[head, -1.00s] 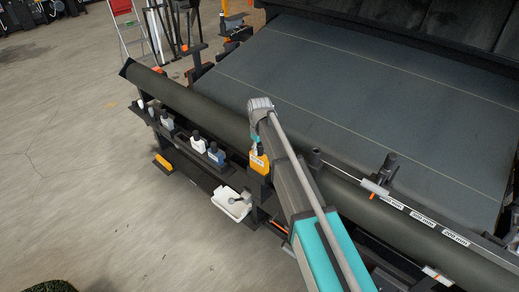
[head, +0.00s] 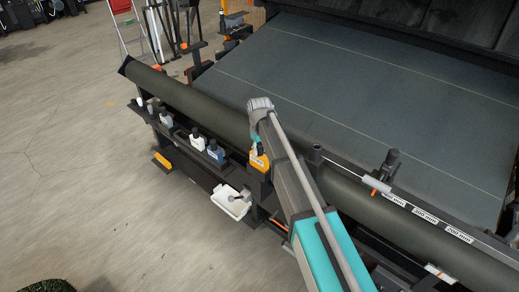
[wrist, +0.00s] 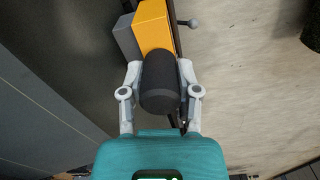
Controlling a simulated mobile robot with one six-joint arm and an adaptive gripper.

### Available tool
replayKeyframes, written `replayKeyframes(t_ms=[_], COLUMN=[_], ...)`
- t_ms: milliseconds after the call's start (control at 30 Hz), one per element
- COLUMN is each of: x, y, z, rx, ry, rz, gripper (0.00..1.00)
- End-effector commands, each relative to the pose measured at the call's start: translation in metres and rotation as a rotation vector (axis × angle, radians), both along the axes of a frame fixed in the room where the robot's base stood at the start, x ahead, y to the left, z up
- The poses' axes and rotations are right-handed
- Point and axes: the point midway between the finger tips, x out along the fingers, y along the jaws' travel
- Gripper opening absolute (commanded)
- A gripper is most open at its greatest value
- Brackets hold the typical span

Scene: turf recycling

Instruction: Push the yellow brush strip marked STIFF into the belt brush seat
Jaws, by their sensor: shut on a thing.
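The yellow brush strip (head: 259,161) has a black cylindrical handle and a small pale label, too small to read. It stands at the dark roller's near side, above a dark block (head: 261,184) that looks like the belt brush seat. In the wrist view its yellow body (wrist: 154,24) lies beyond the black handle (wrist: 160,90), beside a grey block (wrist: 125,38). My gripper (wrist: 161,72) is shut on the handle, one finger on each side. In the head view my gripper (head: 257,143) is mostly hidden by my arm. How deep the strip sits in the seat is hidden.
Several bottle-like holders with dark tops, white (head: 197,139) and blue (head: 215,153), stand on the rail to the left. A white tray (head: 232,203) hangs below. The long roller (head: 190,98) and wide belt (head: 350,90) lie behind.

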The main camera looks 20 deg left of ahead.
Motion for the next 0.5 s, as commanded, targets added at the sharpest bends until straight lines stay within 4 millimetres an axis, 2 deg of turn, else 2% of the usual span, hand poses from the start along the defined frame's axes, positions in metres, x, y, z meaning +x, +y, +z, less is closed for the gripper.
replayKeyframes(t_ms=[500], x=[0.0000], y=[0.0000], z=[-0.0099], rx=[0.000], ry=[0.000], rz=[0.000], gripper=[0.00])
